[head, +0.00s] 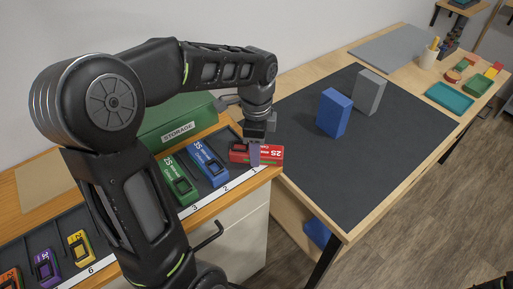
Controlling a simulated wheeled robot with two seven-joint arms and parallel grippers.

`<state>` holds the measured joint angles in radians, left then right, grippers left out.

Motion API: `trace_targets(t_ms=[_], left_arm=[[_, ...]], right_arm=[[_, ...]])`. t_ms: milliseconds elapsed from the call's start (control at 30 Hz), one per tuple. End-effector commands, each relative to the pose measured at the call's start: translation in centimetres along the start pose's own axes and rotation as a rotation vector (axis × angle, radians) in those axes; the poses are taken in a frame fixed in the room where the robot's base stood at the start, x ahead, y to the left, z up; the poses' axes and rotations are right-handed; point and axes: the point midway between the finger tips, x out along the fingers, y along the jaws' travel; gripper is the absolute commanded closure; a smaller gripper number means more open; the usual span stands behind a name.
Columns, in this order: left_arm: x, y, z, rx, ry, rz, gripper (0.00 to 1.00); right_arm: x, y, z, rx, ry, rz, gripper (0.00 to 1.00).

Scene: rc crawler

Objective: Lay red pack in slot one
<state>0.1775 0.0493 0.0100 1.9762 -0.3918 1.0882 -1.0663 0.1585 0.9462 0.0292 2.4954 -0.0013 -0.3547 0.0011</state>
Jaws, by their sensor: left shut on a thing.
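The red pack (272,153) lies flat at the right end of the slotted tray on the wooden cabinet top, near the number 1. It is turned crosswise compared with the blue pack (210,163) and the green pack (178,182). My left gripper (255,154) comes down from above and is shut on the red pack. Slot one is mostly hidden by the pack and gripper, and I cannot tell whether the pack touches its floor. The blue pack lies at number 2 and the green one at 3. My right gripper is not in view.
A green storage box (178,124) stands behind the tray. A yellow pack (80,247) and a purple pack (46,267) lie farther left. On the table at right, a blue block (334,113) and a grey block (369,92) stand on a dark mat (345,175).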

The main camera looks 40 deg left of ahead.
Motion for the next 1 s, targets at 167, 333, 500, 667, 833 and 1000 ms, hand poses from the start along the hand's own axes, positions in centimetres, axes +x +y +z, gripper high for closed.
trace_targets(t_ms=[167, 333, 500, 667, 833, 1000], left_arm=[[0.1, 0.0, 0.0, 0.000, 0.000, 0.000, 0.45], [0.1, 0.0, 0.0, 0.000, 0.000, 0.000, 0.36], [0.0, 0.0, 0.0, 0.000, 0.000, 0.000, 0.36], [-0.6, -0.1, 0.0, 0.000, 0.000, -0.002, 0.36], [-2.9, -0.1, 0.0, 0.000, 0.001, -0.004, 0.36], [-6.4, -0.1, -0.1, 0.001, 0.002, -0.005, 0.36]], right_arm=[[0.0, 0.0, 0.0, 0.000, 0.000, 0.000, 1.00], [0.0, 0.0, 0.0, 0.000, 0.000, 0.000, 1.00], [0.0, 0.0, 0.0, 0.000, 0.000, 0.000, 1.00], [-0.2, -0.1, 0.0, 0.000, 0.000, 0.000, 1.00], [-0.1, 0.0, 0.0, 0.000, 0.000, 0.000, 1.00], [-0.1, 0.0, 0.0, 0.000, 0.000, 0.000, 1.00]])
